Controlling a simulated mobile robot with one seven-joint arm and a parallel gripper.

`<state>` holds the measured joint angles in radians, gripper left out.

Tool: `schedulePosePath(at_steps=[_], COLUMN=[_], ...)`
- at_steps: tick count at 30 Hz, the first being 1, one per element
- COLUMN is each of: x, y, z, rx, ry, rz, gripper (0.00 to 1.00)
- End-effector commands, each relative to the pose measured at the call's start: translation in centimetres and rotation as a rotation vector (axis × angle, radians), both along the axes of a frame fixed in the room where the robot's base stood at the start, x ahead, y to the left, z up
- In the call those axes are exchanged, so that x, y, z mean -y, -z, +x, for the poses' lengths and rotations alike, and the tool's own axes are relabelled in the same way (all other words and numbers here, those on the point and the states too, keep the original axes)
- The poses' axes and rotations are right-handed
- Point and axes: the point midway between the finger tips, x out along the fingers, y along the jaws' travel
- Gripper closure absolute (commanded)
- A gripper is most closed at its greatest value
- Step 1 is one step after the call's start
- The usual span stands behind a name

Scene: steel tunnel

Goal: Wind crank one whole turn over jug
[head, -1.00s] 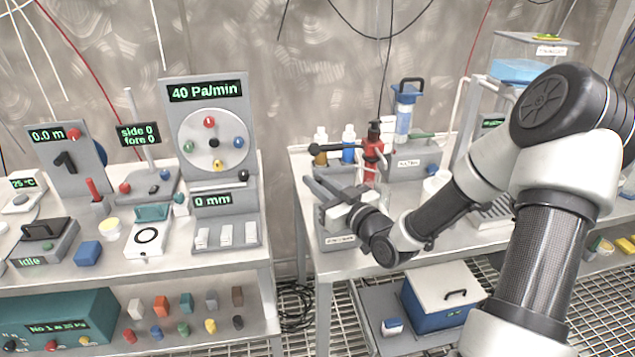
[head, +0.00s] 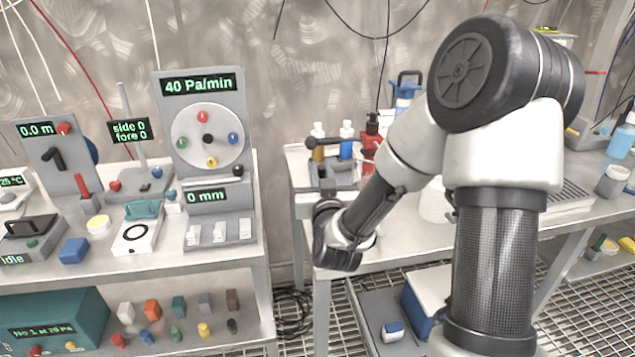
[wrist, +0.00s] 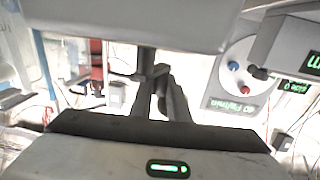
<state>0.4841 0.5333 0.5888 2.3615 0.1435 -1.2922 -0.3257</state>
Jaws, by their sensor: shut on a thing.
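The crank (head: 334,141) is a dark bar with a round knob, reaching left from a red pump-like body (head: 370,135) on the right bench. In the wrist view the crank handle (wrist: 148,62) reaches down to my gripper (wrist: 163,95), whose dark fingers are closed together on it. In the head view my gripper (head: 327,175) is just below the crank's knob end, partly hidden by my wrist. A white round vessel (head: 434,204), perhaps the jug, stands on the bench, mostly hidden behind my arm. The spout area is hidden too.
A blue-topped filter (head: 405,90) is behind my forearm. The left bench holds a dial panel (head: 207,130). A gap separates the benches.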

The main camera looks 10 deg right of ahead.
Motion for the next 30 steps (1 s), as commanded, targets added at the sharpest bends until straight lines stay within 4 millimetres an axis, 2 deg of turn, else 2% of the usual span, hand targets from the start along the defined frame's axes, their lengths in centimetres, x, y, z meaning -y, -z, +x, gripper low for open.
schedulePosePath(at_steps=[18,30], x=[2.2,3.3], y=[-0.1,-0.1], z=[0.3,0.0], rx=[0.002,0.002], ry=[0.558,0.763], rz=[0.001,0.001], gripper=[1.00,1.00])
